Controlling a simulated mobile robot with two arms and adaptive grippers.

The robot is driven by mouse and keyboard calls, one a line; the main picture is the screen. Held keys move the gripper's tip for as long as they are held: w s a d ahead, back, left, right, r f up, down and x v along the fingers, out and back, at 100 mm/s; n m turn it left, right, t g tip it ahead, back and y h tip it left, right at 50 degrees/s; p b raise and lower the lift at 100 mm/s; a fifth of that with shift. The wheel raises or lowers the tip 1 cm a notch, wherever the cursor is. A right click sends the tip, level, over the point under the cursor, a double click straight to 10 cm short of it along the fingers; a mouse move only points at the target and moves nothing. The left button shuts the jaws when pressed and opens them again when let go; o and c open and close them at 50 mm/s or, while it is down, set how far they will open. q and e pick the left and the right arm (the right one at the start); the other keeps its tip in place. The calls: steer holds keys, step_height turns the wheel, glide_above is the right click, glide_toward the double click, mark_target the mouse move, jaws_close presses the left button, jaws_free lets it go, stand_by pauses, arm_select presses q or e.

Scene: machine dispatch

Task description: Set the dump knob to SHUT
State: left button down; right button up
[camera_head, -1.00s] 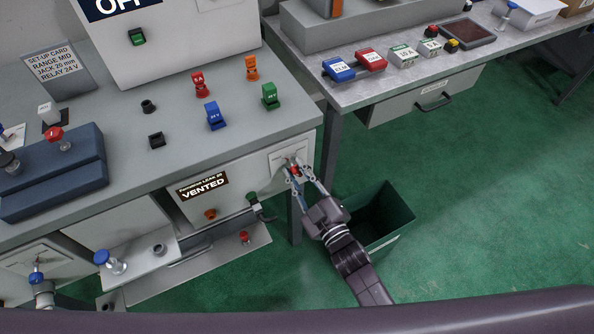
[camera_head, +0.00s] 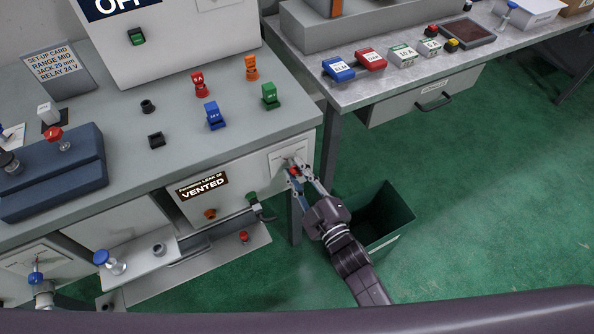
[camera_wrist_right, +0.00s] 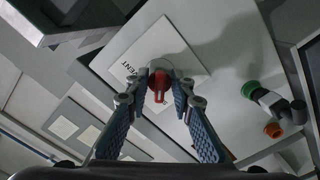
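The dump knob (camera_wrist_right: 158,84) is a small red knob on a pale square plate (camera_wrist_right: 185,55) in the right wrist view. A label ending in "VENT" is printed on the plate beside it. In the head view the plate (camera_head: 277,158) is at the right end of the bench front, and the knob is largely hidden by the fingers. My right gripper (camera_head: 303,172) reaches it from below right. In the wrist view its fingertips (camera_wrist_right: 160,78) are closed in on both sides of the knob and appear to touch it. The panel display (camera_head: 203,187) reads "VENTED". My left gripper is not in view.
A dark green bin (camera_head: 390,222) stands on the floor beside my right arm. A second table (camera_head: 400,92) is at right. The green floor at right is clear.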

steer(key=shift+o, duration=0.2)
steer(key=shift+s, duration=0.1)
steer(key=v, duration=1.2)
steer(key=s+d+f+m+g+h, duration=0.2)
steer(key=s+d+f, duration=0.1)
steer(key=f, duration=0.7)
steer(key=s+d+f+m+g+h, duration=0.1)
steer(key=s+d+f+m+g, duration=0.15)
steer(key=f, duration=0.65)
steer(key=s+d+f+m+g+h, duration=0.2)
steer(key=s+f, duration=0.1)
steer(key=f, duration=0.7)
steer(key=s+d+f+m+g+h, duration=0.1)
steer(key=s+d+f+g, duration=0.3)
steer(key=s+f, duration=0.4)
steer(key=s+d+f+m+g+h, duration=0.1)
steer(key=s+d+f+m+g, duration=0.3)
steer(key=s, duration=1.3)
step_height(320, 180, down, 5)
steer(key=shift+d+r+g+h, duration=0.1)
steer(key=shift+d+g+h, duration=0.2)
steer(key=shift+d+g, duration=0.15)
steer(key=shift+w, duration=0.1)
